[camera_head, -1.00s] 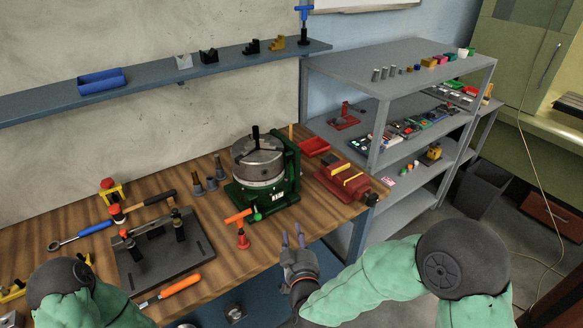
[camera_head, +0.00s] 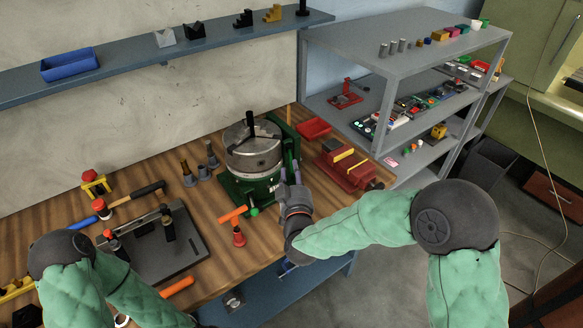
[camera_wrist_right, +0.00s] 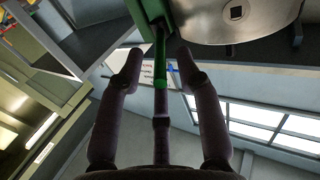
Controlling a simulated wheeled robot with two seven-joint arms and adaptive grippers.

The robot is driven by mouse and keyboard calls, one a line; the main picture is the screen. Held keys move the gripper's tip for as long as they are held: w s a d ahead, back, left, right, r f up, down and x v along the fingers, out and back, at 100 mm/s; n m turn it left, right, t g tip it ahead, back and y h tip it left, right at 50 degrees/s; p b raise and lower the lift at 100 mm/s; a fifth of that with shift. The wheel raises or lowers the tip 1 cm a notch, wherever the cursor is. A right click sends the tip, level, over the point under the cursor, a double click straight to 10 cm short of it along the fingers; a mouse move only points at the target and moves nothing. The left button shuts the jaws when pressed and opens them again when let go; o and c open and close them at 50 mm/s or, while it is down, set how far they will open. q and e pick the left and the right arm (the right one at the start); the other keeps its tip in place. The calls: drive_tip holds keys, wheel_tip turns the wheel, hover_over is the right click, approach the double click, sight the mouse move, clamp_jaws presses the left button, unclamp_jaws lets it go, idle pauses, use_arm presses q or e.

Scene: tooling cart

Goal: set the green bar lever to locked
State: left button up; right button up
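The green machine (camera_head: 236,190) with a round metal chuck (camera_head: 254,148) stands on the wooden bench. In the right wrist view a green bar with a rounded end (camera_wrist_right: 160,72) hangs from a green block, between the fingers of my right gripper (camera_wrist_right: 159,62). The fingers are spread, with gaps visible on both sides of the bar. My left gripper is outside the view; only my left arm shows at lower left.
An orange-handled red tool (camera_head: 238,236) stands in front of the machine. A red vise (camera_head: 346,168) and a red tray (camera_head: 313,129) are to its right. Dark metal pieces stand to its left. A dark fixture plate (camera_head: 185,258) lies on the bench at left.

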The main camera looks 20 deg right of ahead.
sight(291, 165)
drive_tip(key=shift+w+d, duration=0.15)
drive_tip(key=shift+w, duration=0.6)
drive_tip(key=shift+w+d, duration=0.1)
drive_tip(key=shift+w, duration=0.65)
clamp_jaws()
